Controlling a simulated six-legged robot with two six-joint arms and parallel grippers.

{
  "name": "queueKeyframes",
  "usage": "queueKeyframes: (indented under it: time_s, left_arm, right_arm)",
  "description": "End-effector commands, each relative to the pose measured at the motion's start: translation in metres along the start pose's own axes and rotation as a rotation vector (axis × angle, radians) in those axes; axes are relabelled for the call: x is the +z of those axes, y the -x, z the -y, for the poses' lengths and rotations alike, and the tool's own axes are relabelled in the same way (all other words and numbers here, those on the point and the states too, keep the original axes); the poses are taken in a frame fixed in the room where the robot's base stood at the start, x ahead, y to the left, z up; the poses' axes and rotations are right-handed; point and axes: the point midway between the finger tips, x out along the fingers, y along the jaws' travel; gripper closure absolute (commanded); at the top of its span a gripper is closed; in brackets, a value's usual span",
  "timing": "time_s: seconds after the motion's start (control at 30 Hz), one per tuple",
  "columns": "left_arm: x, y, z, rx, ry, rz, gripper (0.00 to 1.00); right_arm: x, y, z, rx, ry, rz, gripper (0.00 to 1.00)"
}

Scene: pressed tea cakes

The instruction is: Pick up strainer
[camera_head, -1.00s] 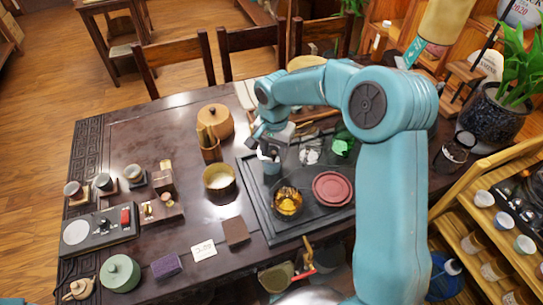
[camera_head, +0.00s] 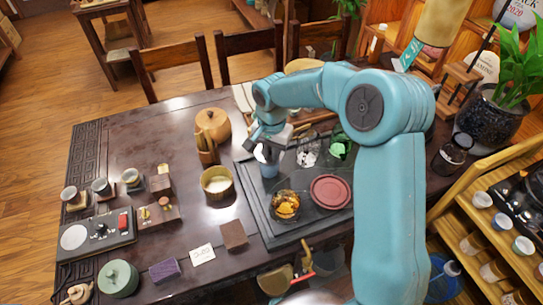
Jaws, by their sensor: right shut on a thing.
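My right gripper (camera_head: 268,148) reaches over the back left part of the dark tea tray (camera_head: 262,218). It is shut on a small pale piece, which I take to be the strainer (camera_head: 262,154). The gripper and arm hide much of it. A blue-grey cup-like piece (camera_head: 268,170) shows directly below. I cannot tell whether the strainer touches it or is clear of it. My left gripper is not in view.
On the tray are a glass bowl of amber tea (camera_head: 285,205), a red round plate (camera_head: 331,191), clear glassware (camera_head: 307,150) and a green piece (camera_head: 341,146).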

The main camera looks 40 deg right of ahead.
Motion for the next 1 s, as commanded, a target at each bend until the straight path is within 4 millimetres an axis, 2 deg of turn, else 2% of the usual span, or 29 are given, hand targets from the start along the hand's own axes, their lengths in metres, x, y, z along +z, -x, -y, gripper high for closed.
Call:
queueKeyframes:
  time_s: [0.17, 0.6, 0.83, 1.0]
  left_arm:
    - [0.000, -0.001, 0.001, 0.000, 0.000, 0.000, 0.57]
    - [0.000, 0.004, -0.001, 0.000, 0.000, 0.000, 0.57]
    - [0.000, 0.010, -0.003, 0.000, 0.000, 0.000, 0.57]
    - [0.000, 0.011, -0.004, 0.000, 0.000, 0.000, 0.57]
  right_arm:
    - [0.000, 0.034, 0.001, -0.005, 0.001, -0.004, 1.00]
    - [0.000, 0.152, 0.001, -0.004, 0.001, -0.002, 1.00]
    - [0.000, 0.184, 0.000, -0.001, 0.002, 0.000, 1.00]
    - [0.000, 0.188, 0.000, -0.001, 0.002, 0.000, 1.00]
